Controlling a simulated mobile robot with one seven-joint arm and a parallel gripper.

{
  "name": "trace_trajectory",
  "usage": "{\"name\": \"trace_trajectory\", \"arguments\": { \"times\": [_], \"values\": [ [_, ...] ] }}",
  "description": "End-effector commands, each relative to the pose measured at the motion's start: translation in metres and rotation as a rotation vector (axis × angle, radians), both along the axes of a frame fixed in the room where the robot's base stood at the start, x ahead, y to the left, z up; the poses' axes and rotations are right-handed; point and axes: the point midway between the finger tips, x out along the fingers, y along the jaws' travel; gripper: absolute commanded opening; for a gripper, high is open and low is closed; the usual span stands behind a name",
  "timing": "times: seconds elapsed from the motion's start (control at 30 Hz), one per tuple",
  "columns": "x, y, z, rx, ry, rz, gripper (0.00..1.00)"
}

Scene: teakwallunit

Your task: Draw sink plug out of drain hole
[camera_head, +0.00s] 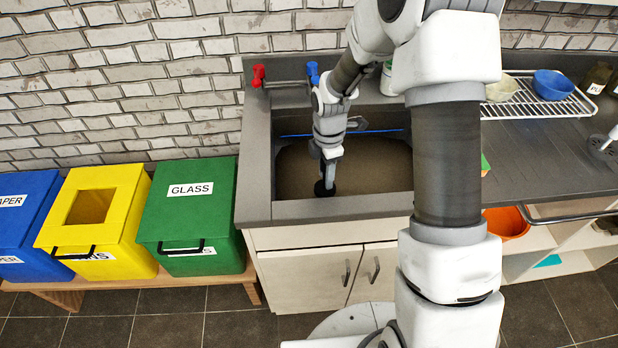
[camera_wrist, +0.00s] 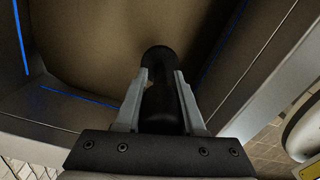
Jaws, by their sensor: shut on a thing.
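The sink (camera_head: 262,175) is a grey basin set in the counter, with a flat brown surface inside that may be murky water. My gripper (camera_head: 328,175) reaches down into its front part. A black sink plug (camera_head: 324,189) shows at my fingertips, near the front wall of the basin. In the wrist view, my gripper (camera_wrist: 161,85) is shut on the plug's dark shaft (camera_wrist: 160,102), one finger on each side. The plug's rounded dark end (camera_wrist: 158,58) shows beyond the fingertips. The drain hole is not visible, and I cannot tell whether the plug sits in it.
A red tap handle (camera_head: 258,76) and a blue tap handle (camera_head: 313,73) stand behind the sink. The sink walls are close around my gripper. A wire dish rack (camera_head: 535,104) with a blue bowl (camera_head: 553,85) is to the right. A green bin (camera_head: 195,215) stands to the left.

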Motion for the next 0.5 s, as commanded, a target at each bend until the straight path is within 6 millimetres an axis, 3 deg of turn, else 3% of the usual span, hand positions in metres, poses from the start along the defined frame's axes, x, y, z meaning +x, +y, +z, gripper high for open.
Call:
{"name": "trace_trajectory", "arguments": {
  "times": [0.2,0.5],
  "values": [
    [-0.016,-0.039,0.026,0.0,-0.001,-0.002,0.0],
    [-0.025,-0.06,0.043,0.0,0.0,0.001,0.0]
  ]
}}
